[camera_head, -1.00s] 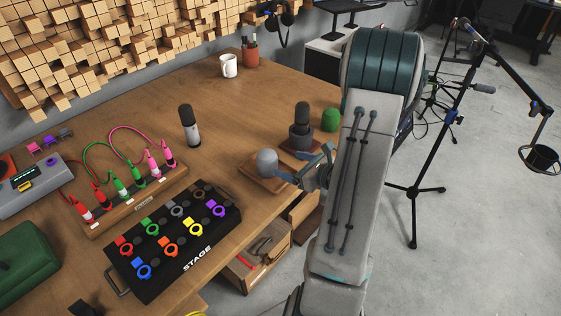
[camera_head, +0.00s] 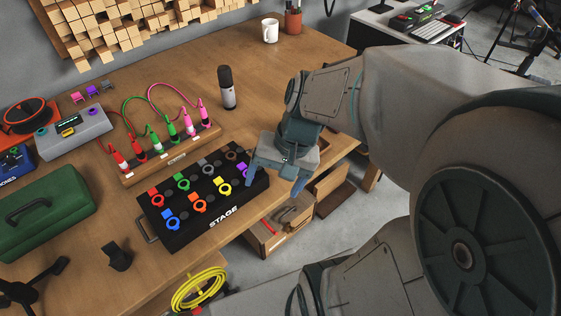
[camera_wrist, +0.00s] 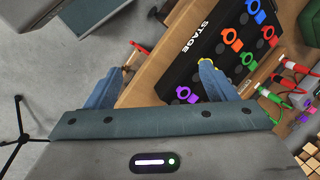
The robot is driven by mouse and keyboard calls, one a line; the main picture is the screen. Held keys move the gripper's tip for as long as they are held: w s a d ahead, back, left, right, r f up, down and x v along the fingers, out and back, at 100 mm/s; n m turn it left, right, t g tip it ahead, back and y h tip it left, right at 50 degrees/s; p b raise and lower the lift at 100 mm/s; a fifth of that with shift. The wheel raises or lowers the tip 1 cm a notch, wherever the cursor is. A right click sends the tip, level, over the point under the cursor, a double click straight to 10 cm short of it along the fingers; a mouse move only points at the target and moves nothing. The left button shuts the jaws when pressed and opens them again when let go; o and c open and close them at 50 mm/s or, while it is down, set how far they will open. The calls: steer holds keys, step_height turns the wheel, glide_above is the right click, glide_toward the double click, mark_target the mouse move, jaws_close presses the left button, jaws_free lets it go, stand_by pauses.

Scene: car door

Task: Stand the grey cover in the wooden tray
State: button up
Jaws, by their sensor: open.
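The grey cover and the wooden tray do not show in either current view. In the head view, my arm and wrist block the part of the table right of the upright microphone. My gripper (camera_head: 274,184) points down over the right end of the black STAGE board (camera_head: 160,226), near the table's front edge. In the wrist view, my gripper (camera_wrist: 160,80) has its two blue fingers spread wide with nothing between them. The board (camera_wrist: 205,50) and the table edge lie beyond the fingers.
The microphone (camera_head: 227,88) stands behind the board. A wooden cable rack (camera_head: 172,163) is to its left. An open drawer (camera_head: 262,240) juts out below the front edge. A white mug (camera_head: 270,31) stands at the back. Clear tabletop lies between mug and microphone.

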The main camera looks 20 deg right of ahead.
steer(key=r+n+h, duration=0.1)
steer(key=d+r+n+t+h, duration=0.1)
steer(key=n, duration=0.1)
steer(key=r+n+t+h, duration=0.1)
steer(key=n, duration=0.1)
steer(key=shift+s+d+r+h, duration=0.2)
steer(key=shift+s+d+h, duration=0.1)
steer(key=shift+s+d, duration=0.05)
